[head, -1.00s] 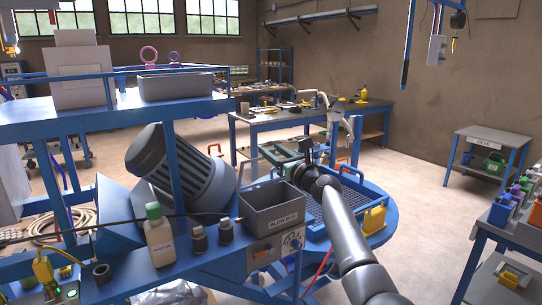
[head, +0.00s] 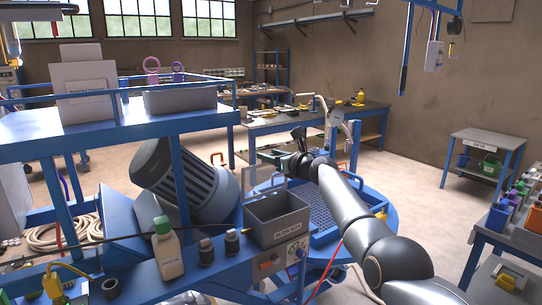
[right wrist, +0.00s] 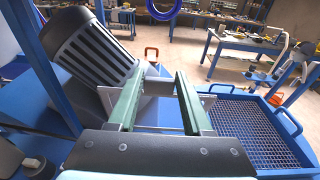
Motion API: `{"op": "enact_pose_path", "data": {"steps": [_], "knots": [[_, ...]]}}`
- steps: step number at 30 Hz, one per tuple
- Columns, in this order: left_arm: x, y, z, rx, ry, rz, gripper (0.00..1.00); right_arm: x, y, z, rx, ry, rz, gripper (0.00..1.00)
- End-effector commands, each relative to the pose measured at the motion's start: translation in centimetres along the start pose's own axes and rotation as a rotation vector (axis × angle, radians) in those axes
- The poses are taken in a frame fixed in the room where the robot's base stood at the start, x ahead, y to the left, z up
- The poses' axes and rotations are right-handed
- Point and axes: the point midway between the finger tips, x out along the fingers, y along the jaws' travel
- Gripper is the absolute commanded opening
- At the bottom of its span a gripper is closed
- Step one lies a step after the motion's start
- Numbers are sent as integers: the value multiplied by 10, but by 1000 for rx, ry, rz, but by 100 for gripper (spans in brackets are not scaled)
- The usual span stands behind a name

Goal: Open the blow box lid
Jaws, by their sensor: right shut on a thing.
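The blow box (head: 278,232) is a grey open-topped box with a label on its front, on the blue machine frame. A clear, see-through panel (head: 252,180) that looks like its lid stands raised at the box's back left. My right gripper (head: 270,156) is above and behind the box. In the right wrist view its two green fingers (right wrist: 160,76) stand apart with a clear panel (right wrist: 160,116) between them, and the gripper is shut on it. Exactly where the fingers touch the panel is hard to see. My left gripper is not in view.
A ribbed motor (head: 180,180) stands left of the box. A white bottle (head: 167,250) and two small dark jars (head: 232,242) stand on the ledge in front. A blue mesh tray (head: 318,205) lies behind right.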

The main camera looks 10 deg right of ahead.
Motion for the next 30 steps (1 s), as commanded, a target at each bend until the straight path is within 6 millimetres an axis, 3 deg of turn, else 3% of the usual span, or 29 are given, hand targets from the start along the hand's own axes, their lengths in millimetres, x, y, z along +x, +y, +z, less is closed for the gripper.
{"op": "enact_pose_path", "data": {"steps": [1, 15, 16, 24, 30], "knots": [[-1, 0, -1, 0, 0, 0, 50, -2, -2, 14, -1, -22, -8, 0], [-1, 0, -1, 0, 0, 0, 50, -1, -3, 14, 0, -18, -8, 0], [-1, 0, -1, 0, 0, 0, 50, -1, -3, 14, 0, -18, -8, 50], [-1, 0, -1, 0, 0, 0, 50, -1, -2, 9, -1, -8, -5, 80], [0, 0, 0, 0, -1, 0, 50, 0, -1, 7, -2, -4, -3, 80]]}}
